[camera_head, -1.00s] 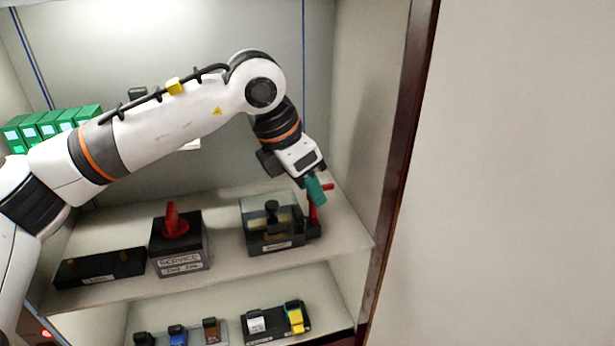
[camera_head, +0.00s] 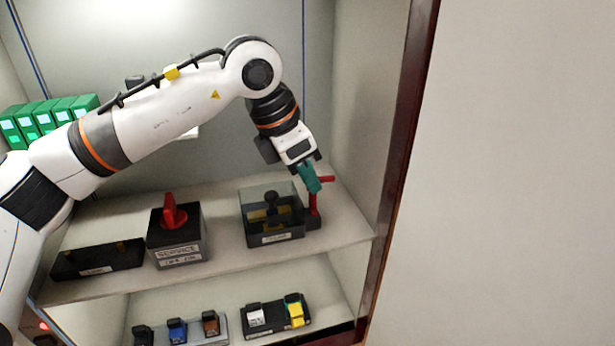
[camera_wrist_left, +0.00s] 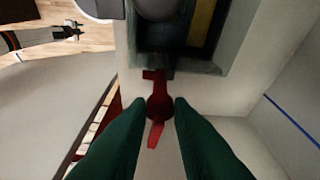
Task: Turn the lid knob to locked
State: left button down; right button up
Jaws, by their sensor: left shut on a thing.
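The lid knob (camera_head: 314,204) is a red upright part with a side arm at the right end of a dark box with a clear lid (camera_head: 254,198). In the left wrist view the red knob (camera_wrist_left: 158,107) shows between the green fingertips, just below the box's edge. My left gripper (camera_head: 311,181) has green fingers closed on the knob's upper part and partly hides it. The left gripper (camera_wrist_left: 161,101) also shows in the wrist view. Inside the box a dark ball-topped lever (camera_head: 270,200) and yellow parts show through the lid.
A black SERVICE box (camera_head: 180,250) with a red rotary handle (camera_head: 172,212) stands left of the lidded box. A low black block (camera_head: 98,261) is further left. The cabinet's right wall (camera_head: 352,120) is close beside my gripper. Several small breakers sit on the lower shelf.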

pick_arm(q)
jog(key=shift+w+m+g+b, duration=0.1)
jog(key=shift+m+g+b, duration=0.3)
jog(key=shift+m, duration=0.3)
jog(key=shift+w+m+g+h+b, duration=0.1)
jog(key=shift+m+g+h+b, duration=0.2)
jog(key=shift+m, duration=0.7)
jog(key=m, duration=0.1)
jog(key=m+g, duration=0.1)
jog(key=m, duration=0.1)
jog(key=shift+w+r+m, duration=0.15)
jog(key=shift+m, duration=0.15)
jog(key=m+g, duration=0.1)
jog(key=m, duration=0.1)
jog(key=m+g+p, duration=0.1)
jog(key=m, duration=0.1)
jog(key=shift+w+d+r+y, duration=0.1)
jog(key=shift+w+y, duration=0.1)
jog(key=shift+y, duration=0.2)
jog(key=m+p, duration=0.1)
jog(key=m, duration=0.1)
jog(key=m+g+y+p, duration=0.1)
jog(key=m, duration=0.2)
jog(key=shift+w+d, duration=0.15)
jog(key=shift+m+y, duration=0.3)
jog(key=c, duration=1.3)
grip_release()
